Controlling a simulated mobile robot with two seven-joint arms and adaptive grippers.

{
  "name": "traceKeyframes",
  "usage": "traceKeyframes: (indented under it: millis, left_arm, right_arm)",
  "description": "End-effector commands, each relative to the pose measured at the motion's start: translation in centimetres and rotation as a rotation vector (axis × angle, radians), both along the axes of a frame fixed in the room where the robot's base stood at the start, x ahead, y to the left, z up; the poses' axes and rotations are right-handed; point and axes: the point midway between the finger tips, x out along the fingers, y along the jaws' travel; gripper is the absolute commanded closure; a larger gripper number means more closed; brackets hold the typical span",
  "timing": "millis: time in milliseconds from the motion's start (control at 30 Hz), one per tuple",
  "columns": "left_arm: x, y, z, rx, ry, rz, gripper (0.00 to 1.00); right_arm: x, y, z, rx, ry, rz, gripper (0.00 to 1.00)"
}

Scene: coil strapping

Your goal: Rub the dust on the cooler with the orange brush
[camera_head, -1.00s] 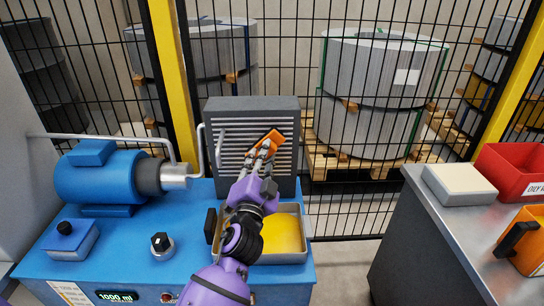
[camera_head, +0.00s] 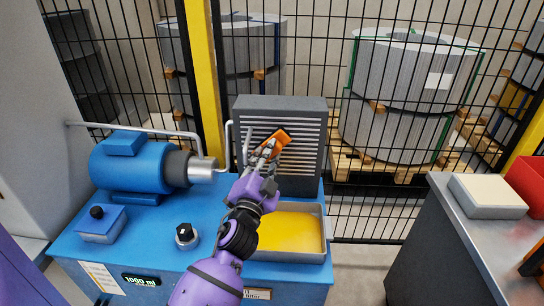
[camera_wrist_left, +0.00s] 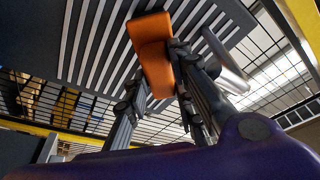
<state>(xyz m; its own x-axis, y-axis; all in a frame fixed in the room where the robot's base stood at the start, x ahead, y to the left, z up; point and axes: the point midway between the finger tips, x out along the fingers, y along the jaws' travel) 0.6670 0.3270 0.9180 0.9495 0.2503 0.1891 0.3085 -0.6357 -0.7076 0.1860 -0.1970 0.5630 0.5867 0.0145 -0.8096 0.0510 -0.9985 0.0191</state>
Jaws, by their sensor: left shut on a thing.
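The cooler (camera_head: 308,165) is a dark grey box with pale horizontal fins, standing at the back of the blue machine. Its fins also show in the left wrist view (camera_wrist_left: 92,45). The orange brush (camera_head: 275,139) is tilted in front of the fins; it also shows in the left wrist view (camera_wrist_left: 152,58). My left gripper (camera_head: 266,154) is shut on the brush and holds it at the cooler's face. I cannot tell whether the brush touches the fins. I cannot make out dust on the fins. My right gripper is not in view.
A tray of yellow liquid (camera_head: 290,232) lies under my left forearm. A blue motor (camera_head: 130,165) and a black knob (camera_head: 185,232) are to the left. A grey bench (camera_head: 470,235) with a cream-topped block (camera_head: 487,193) stands at right. A black mesh fence (camera_head: 390,205) runs behind.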

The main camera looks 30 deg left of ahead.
Motion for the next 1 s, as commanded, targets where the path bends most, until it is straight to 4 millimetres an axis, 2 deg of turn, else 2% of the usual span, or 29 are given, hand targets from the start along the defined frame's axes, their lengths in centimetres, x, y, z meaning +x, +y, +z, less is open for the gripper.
traceKeyframes:
  millis: [167, 700, 1000]
  left_arm:
    - [-0.5, -0.3, 0.0, -0.001, 0.000, 0.000, 0.98]
    - [-5.1, -2.6, 0.0, 0.000, -0.002, -0.002, 0.98]
    - [-5.4, -2.7, 0.1, 0.001, -0.001, -0.001, 0.98]
  right_arm:
    - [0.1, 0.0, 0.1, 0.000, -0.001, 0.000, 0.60]
    - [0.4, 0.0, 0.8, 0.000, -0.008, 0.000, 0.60]
    - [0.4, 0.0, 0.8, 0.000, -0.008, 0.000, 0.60]
